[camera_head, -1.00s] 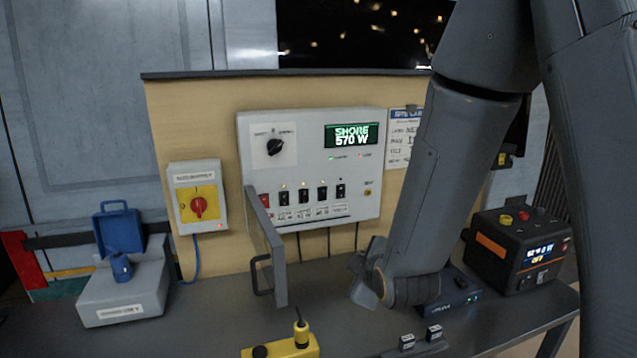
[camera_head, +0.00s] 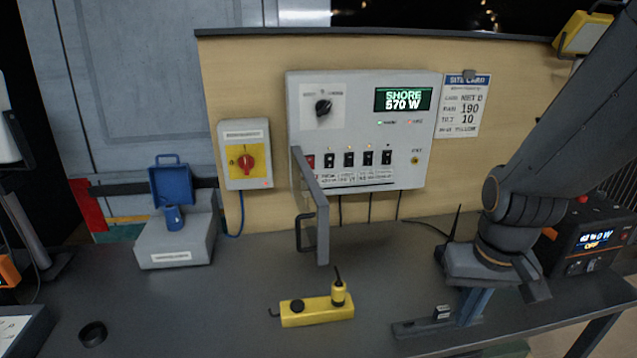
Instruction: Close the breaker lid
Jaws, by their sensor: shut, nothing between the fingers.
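The breaker lid (camera_head: 317,212) is a grey panel with a dark handle (camera_head: 303,232). It stands swung open at the left part of the white breaker panel (camera_head: 365,115), jutting toward me. The row of black breaker switches (camera_head: 348,159) is uncovered. My gripper (camera_head: 490,275) is at the right, above the bench, well apart from the lid and right of it. It is shut and empty; its fingertips are hard to make out.
A yellow device (camera_head: 318,310) with a knob and stub lies on the bench in front of the lid. A red-yellow switch box (camera_head: 245,155) hangs left of the panel. A grey box with a raised blue cover (camera_head: 172,182) stands left. A black power unit (camera_head: 590,240) is behind my arm.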

